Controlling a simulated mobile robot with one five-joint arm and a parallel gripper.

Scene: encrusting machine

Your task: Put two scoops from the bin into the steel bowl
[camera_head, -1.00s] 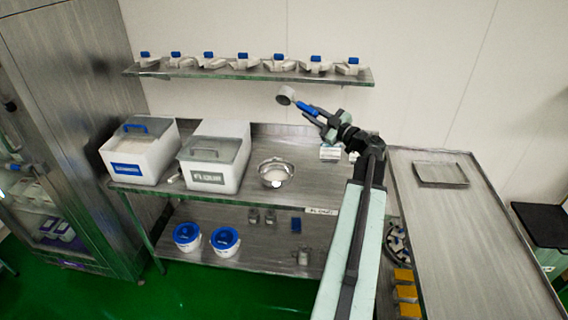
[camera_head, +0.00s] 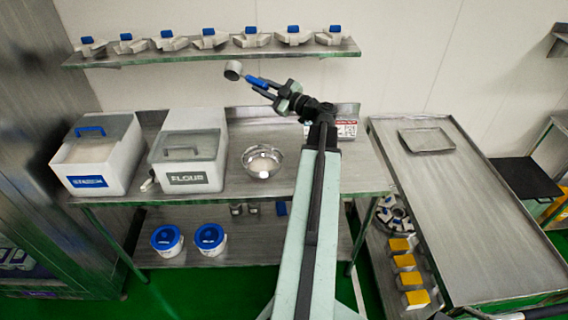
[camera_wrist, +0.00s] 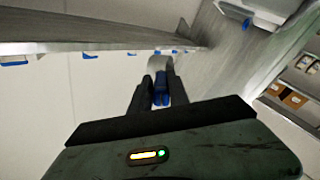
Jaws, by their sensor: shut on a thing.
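My gripper (camera_head: 272,91) is shut on the blue handle of a scoop (camera_head: 233,70), held in the air above the back of the table. The wrist view also shows the blue handle (camera_wrist: 161,90) between the two dark fingers. I cannot see into the scoop's cup. The steel bowl (camera_head: 248,170) stands on the table, below and a little right of the scoop, with white stuff in it. A second white bin (camera_head: 92,184) with a blue label and blue lid handle stands farther left.
A wall shelf (camera_head: 215,53) with several blue-knobbed parts runs behind and above. Two white tubs with blue lids (camera_head: 166,239) stand on the lower shelf. A steel table (camera_head: 470,215) with a shallow tray (camera_head: 427,139) is at right. A tall cabinet (camera_head: 30,130) is at far left.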

